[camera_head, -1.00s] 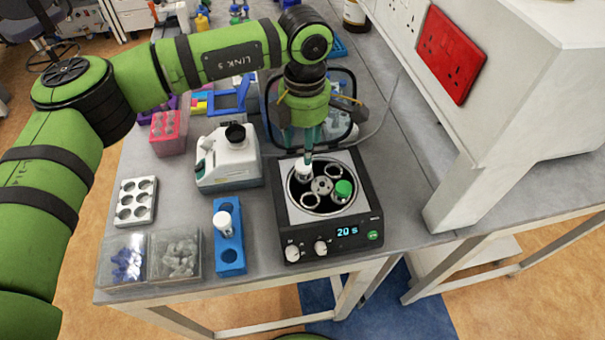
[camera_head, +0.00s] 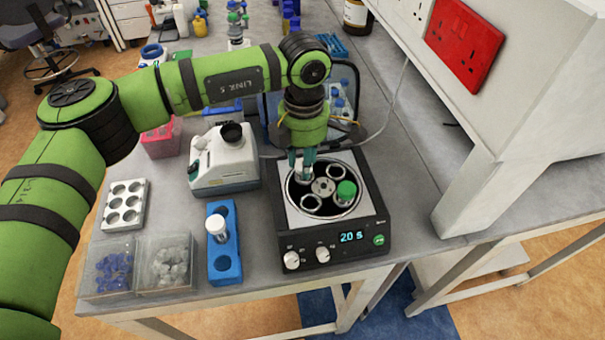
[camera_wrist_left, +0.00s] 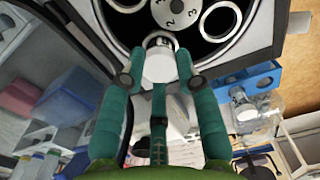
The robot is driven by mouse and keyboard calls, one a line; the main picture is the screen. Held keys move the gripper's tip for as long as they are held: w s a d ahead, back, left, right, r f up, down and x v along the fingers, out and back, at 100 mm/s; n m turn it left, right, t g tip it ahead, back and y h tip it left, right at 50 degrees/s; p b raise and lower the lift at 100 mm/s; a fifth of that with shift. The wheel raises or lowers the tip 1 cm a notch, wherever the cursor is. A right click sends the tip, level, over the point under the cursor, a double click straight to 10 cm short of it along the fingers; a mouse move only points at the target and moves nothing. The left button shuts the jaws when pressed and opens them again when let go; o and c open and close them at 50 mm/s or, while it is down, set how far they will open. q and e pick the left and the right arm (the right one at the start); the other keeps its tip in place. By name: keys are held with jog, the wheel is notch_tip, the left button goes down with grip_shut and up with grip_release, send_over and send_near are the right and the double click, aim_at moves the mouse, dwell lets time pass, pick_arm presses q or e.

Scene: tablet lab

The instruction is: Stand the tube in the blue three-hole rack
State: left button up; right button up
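The blue three-hole rack (camera_head: 236,250) stands on the bench left of the centrifuge. A white-capped tube (camera_head: 217,227) stands upright in its middle hole; the front and back holes look empty. Another white-capped tube (camera_head: 301,172) sits in the left hole of the centrifuge rotor. My left gripper (camera_head: 302,160) points down over it. In the left wrist view, the fingertips of the gripper (camera_wrist_left: 160,66) lie against both sides of the white cap (camera_wrist_left: 159,66). My right gripper is out of view.
The centrifuge (camera_head: 365,215) is open and holds a green-capped tube (camera_head: 345,192) at the rotor's right. A white instrument (camera_head: 228,175) stands behind the rack. Clear boxes (camera_head: 165,262) and a grey six-hole block (camera_head: 124,205) are to its left. A white cabinet (camera_head: 500,130) stands at right.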

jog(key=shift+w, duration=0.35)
pick_arm(q)
jog(key=shift+r, duration=0.3)
jog(key=shift+c, duration=0.4)
jog(key=shift+r+p, duration=1.5)
jog(key=shift+r, duration=1.95)
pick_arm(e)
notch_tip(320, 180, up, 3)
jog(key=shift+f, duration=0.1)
pick_arm(q)
jog(key=shift+a, duration=0.15)
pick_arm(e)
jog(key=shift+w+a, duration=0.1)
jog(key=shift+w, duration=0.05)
